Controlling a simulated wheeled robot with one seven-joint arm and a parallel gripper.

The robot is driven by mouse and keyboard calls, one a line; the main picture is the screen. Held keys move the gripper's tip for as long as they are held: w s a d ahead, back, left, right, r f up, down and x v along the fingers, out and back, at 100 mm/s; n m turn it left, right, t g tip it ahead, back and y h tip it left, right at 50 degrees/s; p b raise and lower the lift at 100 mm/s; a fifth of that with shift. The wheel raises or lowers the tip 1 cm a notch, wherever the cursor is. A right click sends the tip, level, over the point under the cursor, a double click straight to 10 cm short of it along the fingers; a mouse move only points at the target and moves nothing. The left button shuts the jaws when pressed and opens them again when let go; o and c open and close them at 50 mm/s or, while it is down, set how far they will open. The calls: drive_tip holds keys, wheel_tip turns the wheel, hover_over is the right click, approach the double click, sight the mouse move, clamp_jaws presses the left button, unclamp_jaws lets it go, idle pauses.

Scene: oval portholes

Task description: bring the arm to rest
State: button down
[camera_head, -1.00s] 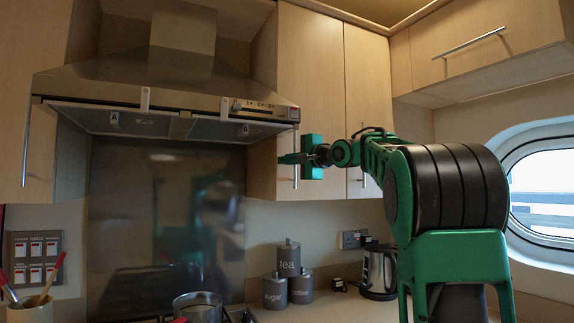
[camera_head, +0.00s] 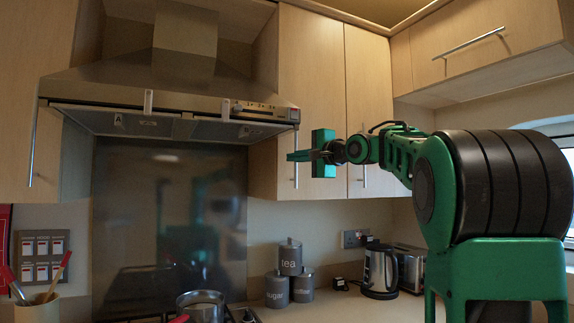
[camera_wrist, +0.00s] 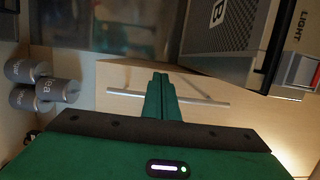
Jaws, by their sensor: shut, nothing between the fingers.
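My gripper (camera_head: 290,156) is shut and empty, at the end of my green and black arm. In the head view it is held in the air in front of the wall cabinet door (camera_head: 312,90), just right of the cooker hood, pointing left. In the wrist view the closed green fingers of my gripper (camera_wrist: 160,82) stick forward together, with nothing between them. A cabinet handle (camera_wrist: 205,102) shows behind the fingers; I cannot tell the gap between them.
The steel cooker hood (camera_head: 170,85) is close on the left. Below stand grey canisters (camera_head: 290,258), a kettle (camera_head: 380,270), a toaster (camera_head: 411,268) and a pot (camera_head: 201,305) on the hob side. An oval porthole (camera_head: 568,150) is at the right, partly hidden by my arm.

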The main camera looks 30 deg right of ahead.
drive_tip(key=s, duration=0.7)
drive_tip(key=shift+s+a+f, duration=0.15)
drive_tip(key=shift+s+a, duration=0.05)
drive_tip(key=shift+a, duration=0.15)
drive_tip(key=s+f+n+g+h, duration=0.1)
drive_tip(key=s+f+g, duration=0.2)
drive_tip(key=f, duration=0.7)
drive_tip(key=s+f+n+g+h, duration=0.1)
drive_tip(key=s+f+n+g, duration=0.15)
drive_tip(key=f, duration=0.75)
drive_tip(key=s+f+n+g+h, duration=0.1)
drive_tip(key=s+f+g, duration=0.2)
drive_tip(key=f, duration=0.7)
drive_tip(key=s+a+f+n+g, duration=0.3)
drive_tip(key=s+a+f+g, duration=0.1)
drive_tip(key=s+f, duration=0.7)
drive_tip(key=s+a+f+n+g+y, duration=0.1)
drive_tip(key=s+a+f+n+g, duration=0.2)
drive_tip(key=s+f, duration=0.9)
drive_tip(key=s+a+g, duration=0.1)
drive_tip(key=s+g, duration=0.1)
drive_tip(key=s, duration=0.1)
drive_tip(key=shift+y, duration=0.3)
drive_tip(key=shift+s+g, duration=0.1)
drive_tip(key=shift+g, duration=0.15)
